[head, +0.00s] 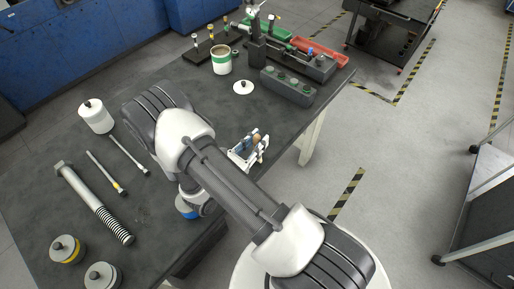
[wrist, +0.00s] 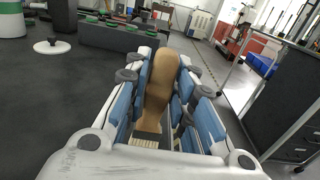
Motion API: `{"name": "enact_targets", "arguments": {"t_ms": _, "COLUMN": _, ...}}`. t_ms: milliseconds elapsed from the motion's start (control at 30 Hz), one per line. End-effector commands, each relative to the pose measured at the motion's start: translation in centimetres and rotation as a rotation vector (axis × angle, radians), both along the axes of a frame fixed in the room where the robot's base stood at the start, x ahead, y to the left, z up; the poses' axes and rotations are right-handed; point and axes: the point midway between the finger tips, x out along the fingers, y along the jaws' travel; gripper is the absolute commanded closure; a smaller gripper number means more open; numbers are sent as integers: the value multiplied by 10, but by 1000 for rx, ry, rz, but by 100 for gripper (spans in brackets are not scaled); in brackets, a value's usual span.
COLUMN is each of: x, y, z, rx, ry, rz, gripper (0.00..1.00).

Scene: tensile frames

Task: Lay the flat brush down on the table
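The flat brush (wrist: 160,85) has a tan wooden handle and pale bristles at its near end. In the wrist view it lies between the blue-padded fingers of my gripper (wrist: 158,80), which is shut on it; the handle points away from the camera. In the head view my gripper (head: 250,147) is near the right edge of the dark table (head: 160,90), and a bit of the brush handle (head: 257,138) shows between its fingers. The brush looks held above the tabletop; the exact height cannot be told.
A white lid (head: 243,87), a green-banded mug (head: 221,62) and a grey block with green-topped parts (head: 288,86) stand beyond my gripper. A large bolt (head: 95,203), two thin tools (head: 106,172) and a white jar (head: 96,116) are at left. Bare tabletop lies between.

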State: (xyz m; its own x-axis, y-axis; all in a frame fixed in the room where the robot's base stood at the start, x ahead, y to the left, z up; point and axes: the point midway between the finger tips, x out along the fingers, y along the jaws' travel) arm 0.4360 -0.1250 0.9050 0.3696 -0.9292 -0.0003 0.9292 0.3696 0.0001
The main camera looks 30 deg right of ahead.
Motion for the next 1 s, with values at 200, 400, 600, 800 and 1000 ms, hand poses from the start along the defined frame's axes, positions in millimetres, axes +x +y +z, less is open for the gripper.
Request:
{"name": "enact_targets", "arguments": {"t_ms": 200, "x": 0, "y": 0, "z": 0, "rx": 0, "ry": 0, "rz": 0, "gripper": 94}}
{"name": "enact_targets", "arguments": {"t_ms": 400, "x": 0, "y": 0, "z": 0, "rx": 0, "ry": 0, "rz": 0, "gripper": 100}}
{"name": "enact_targets", "arguments": {"t_ms": 600, "x": 0, "y": 0, "z": 2, "rx": 0, "ry": 0, "rz": 0, "gripper": 100}}
{"name": "enact_targets", "arguments": {"t_ms": 800, "x": 0, "y": 0, "z": 20, "rx": 0, "ry": -1, "rz": 0, "gripper": 100}}
{"name": "enact_targets", "arguments": {"t_ms": 1000, "x": 0, "y": 0, "z": 65, "rx": 1, "ry": -4, "rz": 0, "gripper": 100}}
